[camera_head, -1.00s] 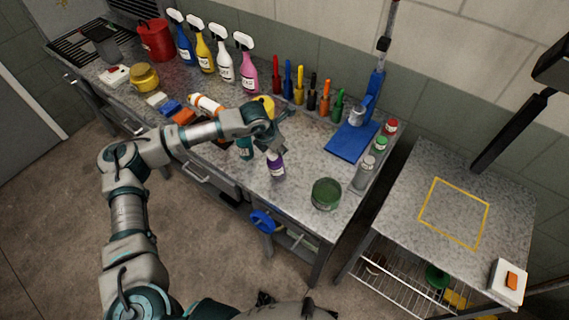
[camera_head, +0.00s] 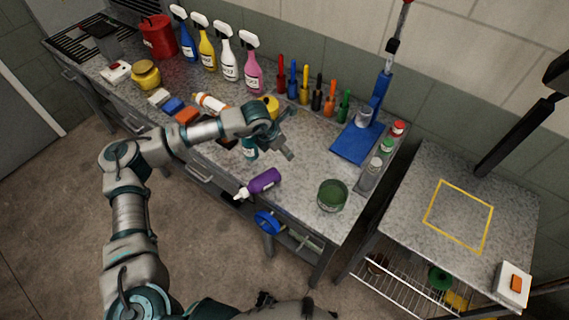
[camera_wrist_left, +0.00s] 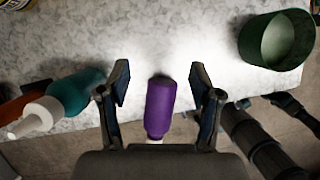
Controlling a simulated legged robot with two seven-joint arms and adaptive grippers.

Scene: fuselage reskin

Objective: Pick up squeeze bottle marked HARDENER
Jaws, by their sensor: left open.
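A purple squeeze bottle (camera_head: 264,181) lies on its side near the front edge of the workbench, its white nozzle pointing left and towards the edge. I cannot read its label. My left gripper (camera_head: 284,150) is open and empty, above and behind the bottle. In the left wrist view the purple bottle (camera_wrist_left: 160,106) shows between the spread fingers of the gripper (camera_wrist_left: 160,72), its white end partly hidden by the gripper body. A teal squeeze bottle (camera_head: 250,150), partly hidden by the arm, also shows lower left in the wrist view (camera_wrist_left: 75,92). My right gripper is not in view.
A green round container (camera_head: 332,196) stands right of the purple bottle. Spray bottles (camera_head: 228,65) and screwdrivers (camera_head: 304,88) line the back. A blue stand (camera_head: 356,142) and small capped bottles (camera_head: 387,147) are at the right. The bench between purple bottle and green container is clear.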

